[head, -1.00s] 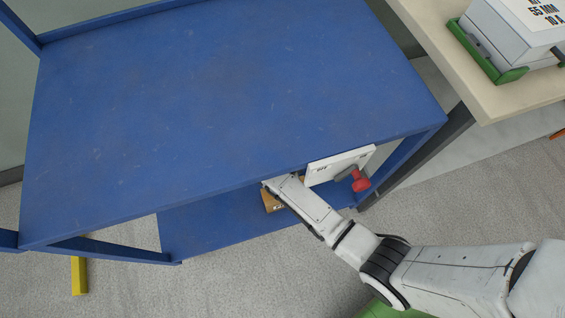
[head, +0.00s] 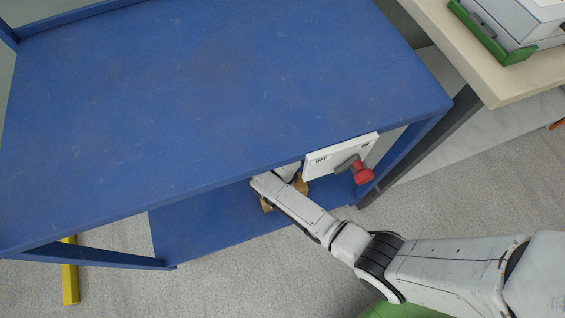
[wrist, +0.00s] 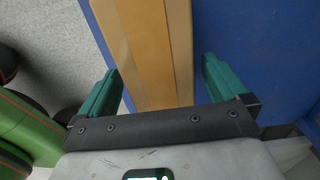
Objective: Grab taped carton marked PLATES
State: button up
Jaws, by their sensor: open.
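No PLATES marking is readable from here. My gripper (wrist: 162,88) is open, its two green fingers apart on either side of the carton's near end. I cannot tell how deep the fingers reach along its sides. In the head view only small brown bits of the carton (head: 267,206) show around my arm. My gripper is hidden there by my arm and the upper shelf.
The blue upper shelf (head: 220,90) overhangs the lower shelf (head: 190,226). A white OFF-marked panel with a red-knobbed lever (head: 363,174) hangs at the upper shelf's front edge, close to my arm. A beige bench (head: 470,60) stands at right.

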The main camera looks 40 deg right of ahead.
jog(key=shift+c, duration=0.5)
jog(key=c, duration=1.3)
